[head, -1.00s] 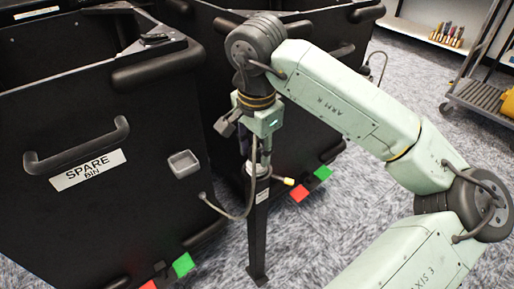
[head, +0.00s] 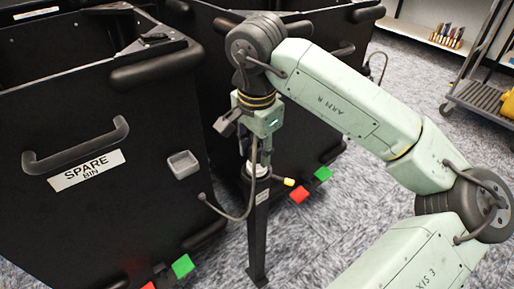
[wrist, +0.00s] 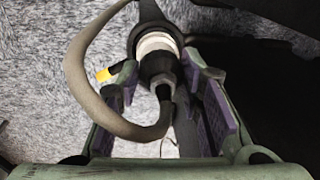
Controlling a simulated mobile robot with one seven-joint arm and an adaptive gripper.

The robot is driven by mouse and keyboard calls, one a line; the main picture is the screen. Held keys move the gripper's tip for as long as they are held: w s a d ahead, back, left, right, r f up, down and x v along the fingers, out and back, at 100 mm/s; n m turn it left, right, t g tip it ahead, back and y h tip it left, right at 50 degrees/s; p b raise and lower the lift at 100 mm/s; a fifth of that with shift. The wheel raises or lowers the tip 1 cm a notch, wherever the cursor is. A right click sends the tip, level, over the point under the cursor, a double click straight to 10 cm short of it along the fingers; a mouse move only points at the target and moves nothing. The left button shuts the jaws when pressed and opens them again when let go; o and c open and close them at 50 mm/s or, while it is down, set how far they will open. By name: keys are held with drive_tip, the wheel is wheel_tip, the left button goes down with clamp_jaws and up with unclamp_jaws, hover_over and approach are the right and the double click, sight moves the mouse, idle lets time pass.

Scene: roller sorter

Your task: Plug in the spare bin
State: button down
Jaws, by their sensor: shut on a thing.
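In the wrist view my gripper (wrist: 167,85) is shut on the dark plug (wrist: 158,67) at the cable's end, with purple-padded fingers on both sides. The plug is over the top of a slim black post (head: 258,235), near a pale ring (wrist: 157,42). I cannot tell whether it is seated in a socket.
A second black bin (head: 225,110) stands close behind the post. A yellow-tipped piece (head: 289,182) sticks out beside the post top. Red and green blocks (head: 183,266) sit low by the bins. A grey cart (head: 485,100) stands at far right; the carpet between is clear.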

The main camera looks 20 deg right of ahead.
drive_tip(key=shift+f+b, duration=0.4)
drive_tip(key=c, duration=1)
unclamp_jaws()
drive_tip(key=shift+c, duration=0.2)
